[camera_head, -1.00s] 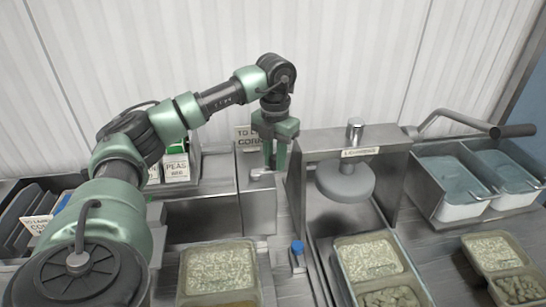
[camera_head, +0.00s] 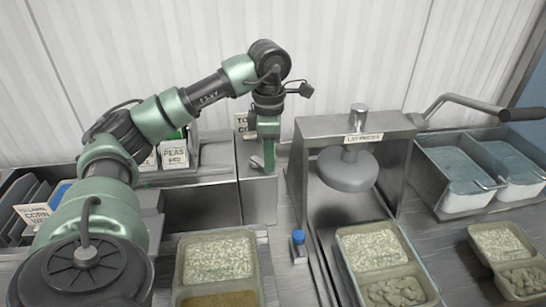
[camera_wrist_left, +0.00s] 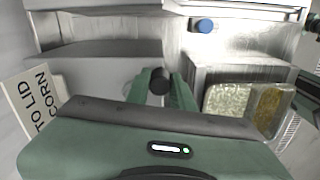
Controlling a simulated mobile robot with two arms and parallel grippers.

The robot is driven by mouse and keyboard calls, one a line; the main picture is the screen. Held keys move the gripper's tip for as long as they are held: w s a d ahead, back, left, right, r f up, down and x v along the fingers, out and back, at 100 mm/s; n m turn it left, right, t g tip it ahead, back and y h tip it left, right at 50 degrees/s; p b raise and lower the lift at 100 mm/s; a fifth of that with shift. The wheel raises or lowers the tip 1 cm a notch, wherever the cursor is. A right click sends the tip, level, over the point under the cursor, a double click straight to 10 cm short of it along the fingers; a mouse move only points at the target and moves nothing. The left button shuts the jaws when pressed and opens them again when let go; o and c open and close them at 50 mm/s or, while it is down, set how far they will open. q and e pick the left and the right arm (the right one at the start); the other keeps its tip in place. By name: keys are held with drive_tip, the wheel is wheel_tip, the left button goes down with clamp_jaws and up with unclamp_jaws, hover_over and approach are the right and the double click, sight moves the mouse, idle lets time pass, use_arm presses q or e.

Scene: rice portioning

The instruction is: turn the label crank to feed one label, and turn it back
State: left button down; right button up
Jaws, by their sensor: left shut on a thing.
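The label box (camera_head: 258,195) is a grey metal block left of the lid press in the head view, with a small sign (camera_head: 241,122) behind it. My left gripper (camera_head: 269,165) points down at its top front. In the left wrist view, the green fingers (camera_wrist_left: 162,92) are closed around the dark round knob of the label crank (camera_wrist_left: 159,78). The rest of the crank is mostly hidden by the gripper. A TO LID CORN sign (camera_wrist_left: 36,100) shows at the left of that view. My right gripper is not seen.
The lid press (camera_head: 357,140) stands close on the right. A blue-capped item (camera_head: 298,240) stands in front. Filled trays (camera_head: 180,272) and (camera_head: 424,265) lie nearer. Blue-lined bins (camera_head: 448,180) are at the right, and a PEAS card (camera_head: 174,156) at the left.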

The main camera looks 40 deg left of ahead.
use_arm(q)
drive_tip(key=shift+s+a+m+b, duration=0.2)
drive_tip(key=shift+s+m+b, duration=0.25)
drive_tip(key=shift+m, duration=0.7)
drive_tip(key=shift+s+a+m+b, duration=0.25)
drive_tip(key=shift+s+m, duration=0.3)
drive_tip(key=shift+m, duration=0.65)
drive_tip(key=shift+s+a+m+b, duration=0.15)
drive_tip(key=shift+s+m+b, duration=0.35)
drive_tip(key=shift+m, duration=0.65)
drive_tip(key=shift+r, duration=0.1)
drive_tip(key=c, duration=1.2)
unclamp_jaws()
drive_tip(key=shift+s, duration=0.1)
wheel_tip(320, 180, up, 8)
drive_tip(key=p, duration=0.4)
hover_over(256, 160)
drive_tip(key=s+d, duration=0.3)
drive_tip(key=shift+d, duration=0.1)
